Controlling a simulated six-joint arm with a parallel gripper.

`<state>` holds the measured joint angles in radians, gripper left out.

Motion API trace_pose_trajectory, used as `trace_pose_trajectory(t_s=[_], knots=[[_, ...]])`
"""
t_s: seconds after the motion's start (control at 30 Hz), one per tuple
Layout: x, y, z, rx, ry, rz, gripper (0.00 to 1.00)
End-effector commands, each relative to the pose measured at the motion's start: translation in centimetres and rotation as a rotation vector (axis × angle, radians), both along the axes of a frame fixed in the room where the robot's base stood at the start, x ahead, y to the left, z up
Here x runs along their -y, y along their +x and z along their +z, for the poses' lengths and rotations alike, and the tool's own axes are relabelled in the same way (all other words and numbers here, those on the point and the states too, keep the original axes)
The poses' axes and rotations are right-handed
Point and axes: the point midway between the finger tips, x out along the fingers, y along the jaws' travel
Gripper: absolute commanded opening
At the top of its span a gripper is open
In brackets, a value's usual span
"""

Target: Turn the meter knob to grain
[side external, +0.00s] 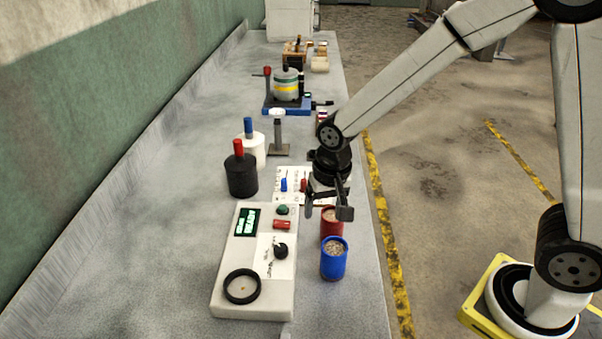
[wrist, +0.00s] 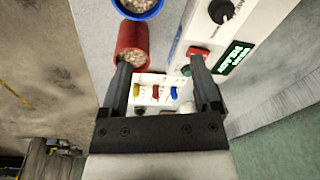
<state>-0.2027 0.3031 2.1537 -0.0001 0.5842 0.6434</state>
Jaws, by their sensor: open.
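The meter (side external: 232,290) is a white box lying on the grey bench in the side view, with a lit green display (side external: 247,222), a green button, a red button (side external: 282,225) and a black ring at its near end. Its black knob (side external: 280,251) sits on a white label; the setting is too small to read. In the wrist view the knob (wrist: 221,11) shows at the top right. My gripper (side external: 330,212) is open and empty, above the bench just right of the meter's far end. Its two fingers (wrist: 158,78) point toward the red cup and the meter's edge in the wrist view.
A red cup (side external: 331,222) and a blue cup (side external: 333,262) of grain stand right of the meter. A black bottle (side external: 241,175) and a white bottle (side external: 254,149) stand behind it. A card with coloured pieces (side external: 293,184) lies near my gripper. The bench left of the meter is clear.

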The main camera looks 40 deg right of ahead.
Motion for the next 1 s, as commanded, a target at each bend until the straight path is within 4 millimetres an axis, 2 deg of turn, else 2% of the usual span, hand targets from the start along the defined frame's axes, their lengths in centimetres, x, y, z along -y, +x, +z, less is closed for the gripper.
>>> trace_pose_trajectory(t_s=[0.03, 0.2, 0.4, 0.77, 1.0], knots=[[-1.2, 0.9, -0.3, -0.017, 0.003, -0.041, 0.81], [-4.7, 3.0, -1.0, -0.063, 0.005, -0.195, 0.81], [-7.3, 4.3, -1.6, -0.094, -0.001, -0.313, 0.81], [-8.0, 4.5, -1.9, -0.102, -0.004, -0.346, 0.81], [-7.9, 4.4, -3.4, -0.104, -0.005, -0.345, 0.81]])
